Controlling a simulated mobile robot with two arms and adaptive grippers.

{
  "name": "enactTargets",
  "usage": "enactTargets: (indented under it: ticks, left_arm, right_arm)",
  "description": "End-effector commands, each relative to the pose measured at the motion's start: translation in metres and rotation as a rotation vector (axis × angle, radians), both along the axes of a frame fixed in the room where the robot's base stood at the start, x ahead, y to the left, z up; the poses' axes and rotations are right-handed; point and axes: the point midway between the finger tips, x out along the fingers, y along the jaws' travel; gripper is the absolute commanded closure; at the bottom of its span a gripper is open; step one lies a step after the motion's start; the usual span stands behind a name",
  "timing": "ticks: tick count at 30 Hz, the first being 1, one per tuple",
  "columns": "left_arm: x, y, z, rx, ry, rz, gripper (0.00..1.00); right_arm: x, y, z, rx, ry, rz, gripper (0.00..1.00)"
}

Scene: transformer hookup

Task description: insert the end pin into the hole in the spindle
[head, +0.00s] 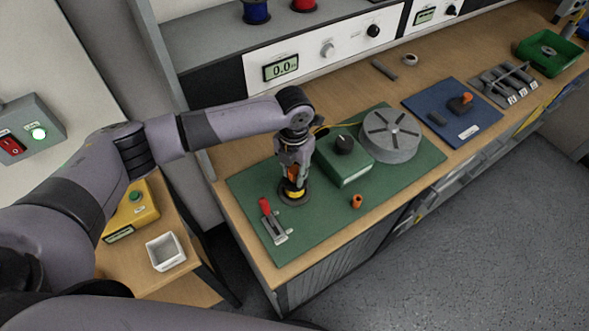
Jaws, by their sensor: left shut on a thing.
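My left gripper (293,182) points down over a dark round base (291,197) on the green mat (405,183). It is shut on a small orange piece, which may be the end pin; the fingers cover most of it. A yellow part (297,194) shows just below the fingertips, on the round base. The spindle and its hole cannot be made out under the gripper. I cannot tell whether the orange piece touches what is below. A separate small orange cylinder (356,201) stands on the mat to the right. My right gripper is not in view.
A green box with a black knob (345,163) and a grey slotted disc (391,136) stand close to the right of the gripper. A red-handled lever (270,219) is at the front left. The mat's front right part is clear.

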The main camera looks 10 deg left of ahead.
Motion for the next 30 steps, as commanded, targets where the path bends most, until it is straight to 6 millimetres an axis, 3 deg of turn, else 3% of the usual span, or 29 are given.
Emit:
enactTargets:
  ticks: [6,7,17,30]
  left_arm:
    - [0.0001,-0.0001,-0.0023,0.000,0.000,0.000,1.00]
    - [0.0001,-0.0001,-0.0023,0.000,0.000,0.000,0.72]
    - [0.0001,-0.0001,-0.0022,0.000,0.000,0.000,0.51]
    - [0.0001,-0.0001,0.0049,0.000,0.000,0.000,0.50]
  right_arm:
    - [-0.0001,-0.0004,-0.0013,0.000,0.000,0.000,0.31]
    - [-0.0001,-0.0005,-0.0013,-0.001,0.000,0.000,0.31]
    - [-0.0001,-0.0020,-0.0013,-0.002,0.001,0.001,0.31]
    - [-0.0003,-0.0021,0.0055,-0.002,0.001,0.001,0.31]
